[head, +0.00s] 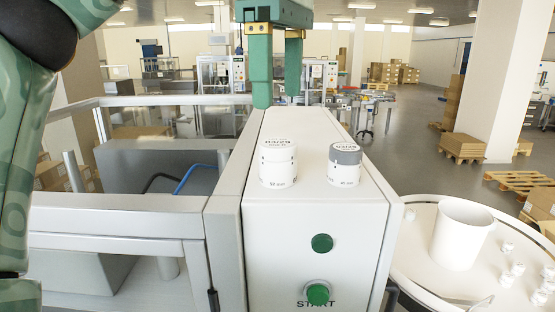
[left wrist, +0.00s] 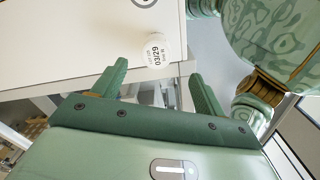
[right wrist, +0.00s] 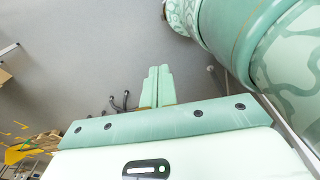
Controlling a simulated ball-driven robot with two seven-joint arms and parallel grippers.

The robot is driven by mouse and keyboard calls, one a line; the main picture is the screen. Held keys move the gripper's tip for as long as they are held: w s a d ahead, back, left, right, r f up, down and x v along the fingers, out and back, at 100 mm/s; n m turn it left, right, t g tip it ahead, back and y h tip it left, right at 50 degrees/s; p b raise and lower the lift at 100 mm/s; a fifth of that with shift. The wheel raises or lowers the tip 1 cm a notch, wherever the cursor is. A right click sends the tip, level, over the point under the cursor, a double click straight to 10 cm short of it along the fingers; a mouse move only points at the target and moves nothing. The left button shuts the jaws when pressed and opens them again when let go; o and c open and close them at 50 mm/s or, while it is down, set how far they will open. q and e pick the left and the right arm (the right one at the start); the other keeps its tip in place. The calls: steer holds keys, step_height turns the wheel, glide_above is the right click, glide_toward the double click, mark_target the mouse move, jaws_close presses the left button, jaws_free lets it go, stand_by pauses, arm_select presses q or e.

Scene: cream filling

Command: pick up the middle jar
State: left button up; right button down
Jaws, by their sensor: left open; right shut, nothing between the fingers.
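Two jars stand upright on the white machine top in the head view: a white-lidded jar (head: 278,168) on the left and a grey-lidded jar (head: 345,168) on the right. I cannot tell which one counts as the middle jar. My left gripper (head: 278,100) points down beyond the jars, open, with nothing between its fingers. In the left wrist view, a white jar (left wrist: 157,51) marked 03/29 lies ahead of the open left fingers (left wrist: 159,72), and apart from them. My right gripper (right wrist: 157,88) is shut and empty over grey floor; the head view does not show it.
The white machine box (head: 310,220) has two green buttons on its front. A round white table (head: 425,255) at the right bears a white container (head: 461,232) and several small jars. A metal frame (head: 120,215) runs along the left.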

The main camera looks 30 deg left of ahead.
mark_target(278, 142)
arm_select(q)
steer(key=f, duration=0.2)
steer(key=w+f, duration=0.1)
steer(key=f, duration=0.1)
steer(key=shift+a, duration=0.25)
steer(key=shift+w+a+f, duration=0.1)
steer(key=shift+w+f, duration=0.05)
steer(key=shift+f, duration=0.25)
steer(key=shift+w+a+f, duration=0.1)
steer(key=shift+f, duration=0.3)
steer(key=f, duration=0.1)
steer(key=s+f, duration=0.1)
steer(key=f, duration=0.2)
steer(key=shift+s+d+f, duration=0.15)
steer(key=shift+d, duration=0.1)
steer(key=shift+a+f, duration=0.1)
steer(key=shift+f, duration=0.2)
steer(key=shift+w+a, duration=0.1)
steer(key=shift+w, duration=0.15)
steer(key=shift+s+d, duration=0.15)
steer(key=shift+d, duration=0.05)
steer(key=c, duration=1.1)
arm_select(e)
steer(key=shift+w+a, duration=0.15)
steer(key=shift+w, duration=0.4)
